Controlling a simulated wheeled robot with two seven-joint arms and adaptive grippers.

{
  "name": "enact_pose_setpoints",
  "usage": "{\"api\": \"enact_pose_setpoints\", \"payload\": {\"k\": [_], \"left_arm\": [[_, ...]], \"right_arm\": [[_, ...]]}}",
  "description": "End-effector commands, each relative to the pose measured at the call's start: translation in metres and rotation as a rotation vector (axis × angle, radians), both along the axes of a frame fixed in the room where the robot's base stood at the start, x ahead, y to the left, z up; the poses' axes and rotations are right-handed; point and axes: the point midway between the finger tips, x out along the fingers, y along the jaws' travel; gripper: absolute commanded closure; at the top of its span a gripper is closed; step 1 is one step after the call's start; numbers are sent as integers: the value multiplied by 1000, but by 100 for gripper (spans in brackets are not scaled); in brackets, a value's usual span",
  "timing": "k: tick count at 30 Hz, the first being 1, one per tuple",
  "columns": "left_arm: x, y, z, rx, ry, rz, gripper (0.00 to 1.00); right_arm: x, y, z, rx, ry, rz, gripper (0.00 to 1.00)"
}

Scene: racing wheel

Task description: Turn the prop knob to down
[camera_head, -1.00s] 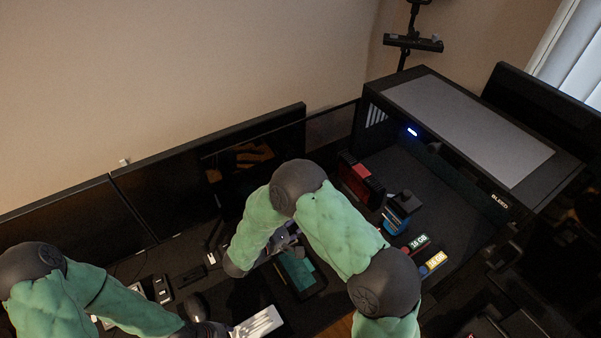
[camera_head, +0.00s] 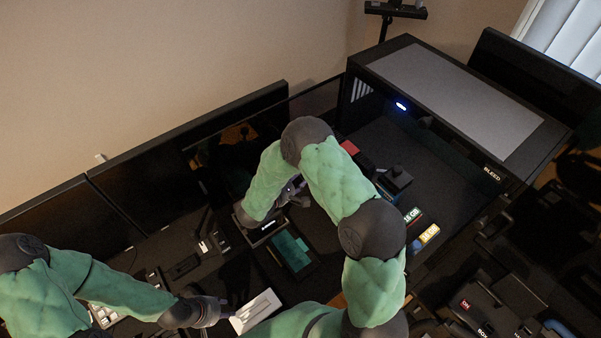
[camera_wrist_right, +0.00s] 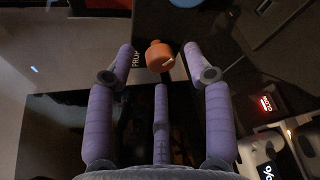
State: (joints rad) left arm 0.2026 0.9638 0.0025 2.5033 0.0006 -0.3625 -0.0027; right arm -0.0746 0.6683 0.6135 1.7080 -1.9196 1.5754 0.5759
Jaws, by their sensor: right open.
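An orange knob (camera_wrist_right: 159,56) stands beside a white PROP label (camera_wrist_right: 136,58) in the right wrist view. My right gripper (camera_wrist_right: 160,72) is open, with a purple finger on each side of the knob and a third finger below it; I see no clear contact. In the head view my right gripper (camera_head: 291,194) is mostly hidden by its own arm, and I cannot make out the knob there. My left gripper (camera_head: 222,308) is at the lower left, beside a white object (camera_head: 256,311); its fingers are too small to read.
A large black case (camera_head: 480,120) with a grey top stands at the right. Dark monitors (camera_head: 130,185) line the wall. A dark panel with a teal screen (camera_head: 292,252) lies near my right gripper. A keyboard (camera_head: 102,314) sits near my left arm.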

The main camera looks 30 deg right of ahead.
Motion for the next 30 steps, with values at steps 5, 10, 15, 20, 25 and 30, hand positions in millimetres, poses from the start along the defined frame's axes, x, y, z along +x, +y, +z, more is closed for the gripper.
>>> {"api": "enact_pose_setpoints", "payload": {"k": [5, 10, 15, 20, 25, 30], "left_arm": [[0, 0, 0, 0, 0, 0, 60], [0, 0, 0, 0, 0, 0, 60], [0, 0, 0, 0, 0, 0, 60], [0, 0, 0, 0, 0, 0, 60], [0, 0, 0, 0, 0, 0, 60], [0, 0, -1, 0, 0, 0, 60]], "right_arm": [[3, -8, -2, 1, 0, -1, 48], [4, -8, -2, 0, 0, 0, 48], [4, -8, -2, 0, 0, 0, 70], [3, -8, -3, 0, 1, 0, 100], [3, -8, -3, -1, 7, -2, 100], [3, -8, -3, -6, 48, -2, 100]]}}
